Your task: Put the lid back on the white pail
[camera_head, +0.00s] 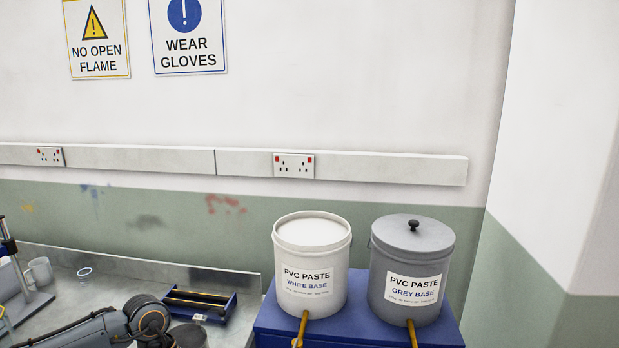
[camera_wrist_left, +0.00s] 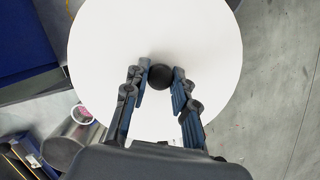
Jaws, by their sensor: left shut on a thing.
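The white pail (camera_head: 311,268), labelled PVC PASTE WHITE BASE, stands upright on a blue stand, with no knobbed lid on it and a pale surface inside its rim. The round white lid (camera_wrist_left: 205,45) fills the middle of the left wrist view. My left gripper (camera_wrist_left: 161,80) is shut on the lid's black knob (camera_wrist_left: 160,74), with a finger on each side. The lid's underside is hidden. In the head view, my left arm shows at the lower left, but the lid is out of frame. My right gripper is in neither view.
A grey pail (camera_head: 409,275) with a black-knobbed lid stands close to the right of the white pail. The blue stand (camera_head: 275,322) carries both. A blue tray (camera_head: 200,303) lies on the grey bench. Bare floor (camera_wrist_left: 280,110) shows right of the lid.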

